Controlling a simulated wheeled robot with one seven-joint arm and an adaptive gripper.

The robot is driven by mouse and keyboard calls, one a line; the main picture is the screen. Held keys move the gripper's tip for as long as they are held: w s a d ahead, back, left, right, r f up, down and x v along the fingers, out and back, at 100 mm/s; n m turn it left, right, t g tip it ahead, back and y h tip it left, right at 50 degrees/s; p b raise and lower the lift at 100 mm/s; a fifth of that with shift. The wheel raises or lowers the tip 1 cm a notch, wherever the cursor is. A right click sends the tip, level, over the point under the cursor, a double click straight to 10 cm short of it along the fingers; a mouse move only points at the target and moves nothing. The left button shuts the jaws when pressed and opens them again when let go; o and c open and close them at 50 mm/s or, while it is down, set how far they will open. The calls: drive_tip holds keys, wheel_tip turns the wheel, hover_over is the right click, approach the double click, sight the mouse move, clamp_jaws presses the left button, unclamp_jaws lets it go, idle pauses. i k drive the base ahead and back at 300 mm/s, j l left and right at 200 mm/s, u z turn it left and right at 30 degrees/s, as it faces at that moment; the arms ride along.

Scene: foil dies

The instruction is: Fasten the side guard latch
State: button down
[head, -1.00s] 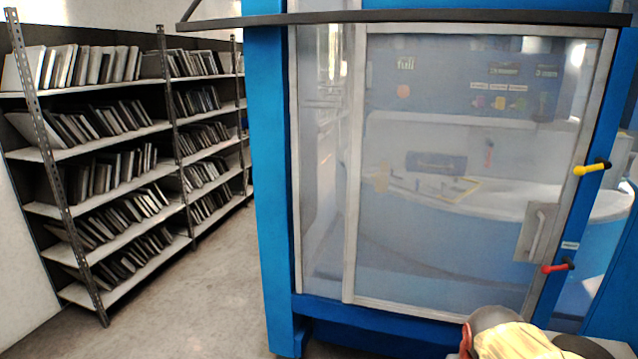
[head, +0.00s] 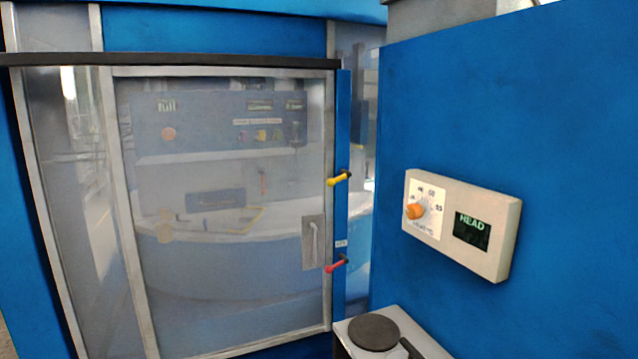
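The guard door (head: 228,72) is a clear panel in a grey frame, and its right edge appears to meet a blue post. A yellow-handled latch (head: 338,178) sits at that edge, its grip pointing left and slightly down. A red-handled latch (head: 336,264) sits lower on the same edge, its grip also pointing left and down. A small label (head: 341,243) is just above the red latch, too small to read. I cannot tell which latch is the side guard one. My gripper is not in view.
A blue wall panel (head: 560,130) stands on the right with a control box (head: 488,208) bearing an orange knob (head: 415,211) and a "HEAD" display (head: 472,231). A pale box (head: 348,343) with a dark disc (head: 374,332) on top stands below, right of the door.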

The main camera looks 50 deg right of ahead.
sight(344, 173)
drive_tip(key=z, duration=1.6)
